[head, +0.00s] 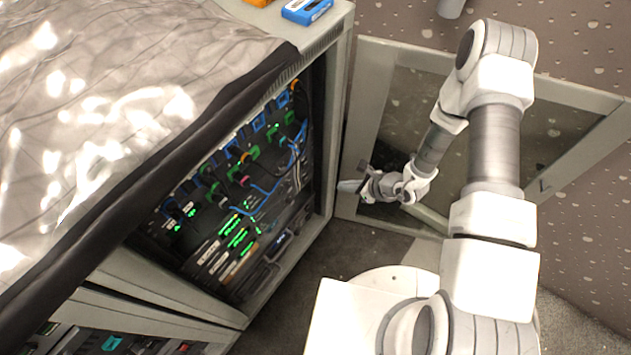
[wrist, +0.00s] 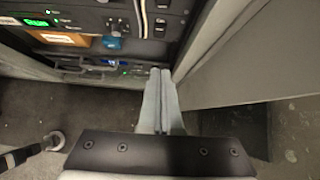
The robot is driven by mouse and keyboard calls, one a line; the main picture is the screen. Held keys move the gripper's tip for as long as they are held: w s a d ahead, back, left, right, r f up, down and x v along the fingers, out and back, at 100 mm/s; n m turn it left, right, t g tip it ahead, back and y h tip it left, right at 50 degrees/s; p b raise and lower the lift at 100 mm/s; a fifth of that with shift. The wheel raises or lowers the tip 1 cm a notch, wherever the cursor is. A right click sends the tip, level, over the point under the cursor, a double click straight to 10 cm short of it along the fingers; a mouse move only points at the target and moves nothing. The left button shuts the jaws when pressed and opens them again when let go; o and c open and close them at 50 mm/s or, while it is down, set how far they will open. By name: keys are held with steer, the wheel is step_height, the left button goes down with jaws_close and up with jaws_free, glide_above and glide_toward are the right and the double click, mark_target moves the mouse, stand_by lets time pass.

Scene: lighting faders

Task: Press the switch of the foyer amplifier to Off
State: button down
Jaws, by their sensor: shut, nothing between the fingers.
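The open equipment rack (head: 331,120) holds several dark units with green lights and cables. I cannot read which unit is the foyer amplifier. In the wrist view, dark panels at the top carry small dark switches with pale outlines (wrist: 161,24); their labels and positions are too small to tell. My gripper (head: 346,186) is shut and empty, to the right of the rack opening and in front of the open door. In the wrist view its two fingertips (wrist: 160,73) lie together, below the panels and near the rack's right edge. I cannot see them touching anything.
The rack's glazed door (head: 385,90) stands open behind my arm. A blue box-like item (head: 306,10) sits on top. Cables hang in front of the units.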

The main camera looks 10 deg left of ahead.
steer(key=f, duration=0.2)
steer(key=b, duration=0.4)
glide_toward(307, 181)
steer(key=x, duration=0.6)
steer(key=shift+w+f, duration=0.15)
steer(key=shift+f, duration=0.35)
steer(key=shift+d+f, duration=0.1)
steer(key=shift+w+a+f+t+y+b, duration=0.1)
steer(key=shift+a+f+t+y+b, duration=0.25)
steer(key=shift+y+b, duration=0.4)
steer(key=shift+a+r, duration=0.1)
steer(key=shift+r, duration=0.05)
